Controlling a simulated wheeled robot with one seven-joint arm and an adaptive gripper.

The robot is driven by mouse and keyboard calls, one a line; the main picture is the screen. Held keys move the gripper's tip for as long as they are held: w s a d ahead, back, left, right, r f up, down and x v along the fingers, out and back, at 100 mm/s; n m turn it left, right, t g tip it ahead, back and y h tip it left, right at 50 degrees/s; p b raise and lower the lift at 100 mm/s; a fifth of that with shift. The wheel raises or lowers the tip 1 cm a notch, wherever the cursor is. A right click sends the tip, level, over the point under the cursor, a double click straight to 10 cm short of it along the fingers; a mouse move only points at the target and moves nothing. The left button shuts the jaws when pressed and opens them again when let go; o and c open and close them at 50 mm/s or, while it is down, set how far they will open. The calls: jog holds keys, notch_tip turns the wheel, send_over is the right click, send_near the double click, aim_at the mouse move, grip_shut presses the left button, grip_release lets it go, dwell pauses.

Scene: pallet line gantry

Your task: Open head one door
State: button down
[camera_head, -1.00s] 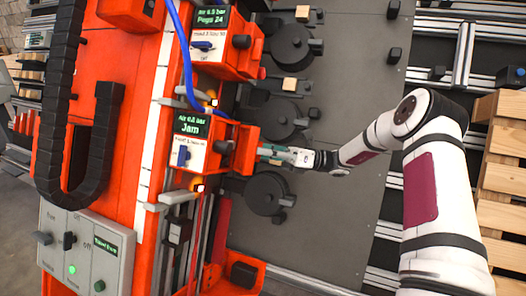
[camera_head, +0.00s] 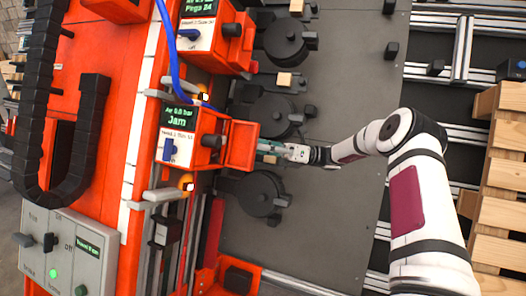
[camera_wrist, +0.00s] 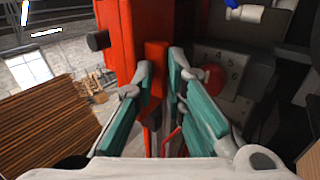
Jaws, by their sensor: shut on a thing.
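The fingers hide the exact contact. A red knob (camera_wrist: 213,77) on a numbered dial shows right of the fingers.
Another head with a screen (camera_head: 205,35) stands above. Black round reels (camera_head: 262,194) sit on the grey plate (camera_head: 340,80) near my gripper. A blue hose (camera_head: 170,50) runs down to the heads. A grey control box (camera_head: 70,255) is at lower left; wooden pallets (camera_head: 505,190) are at right.

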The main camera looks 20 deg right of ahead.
jog(key=shift+w+a+r+n+g, duration=0.15)
jog(key=shift+a+r, duration=0.1)
jog(key=shift+a, duration=0.3)
jog(key=shift+s+a+r+n+g, duration=0.15)
jog(key=shift+a+r, duration=0.1)
jog(key=shift+a, duration=0.3)
jog(key=c, duration=1.8)
grip_release()
jog(key=shift+w, duration=0.1)
jog(key=shift+c, duration=0.2)
jog(key=shift+o, duration=1)
jog(key=shift+a, duration=0.3)
jog(key=shift+d+f, duration=0.1)
jog(key=shift+d+f, duration=0.1)
jog(key=shift+d, duration=0.05)
jog(key=v, duration=1.2)
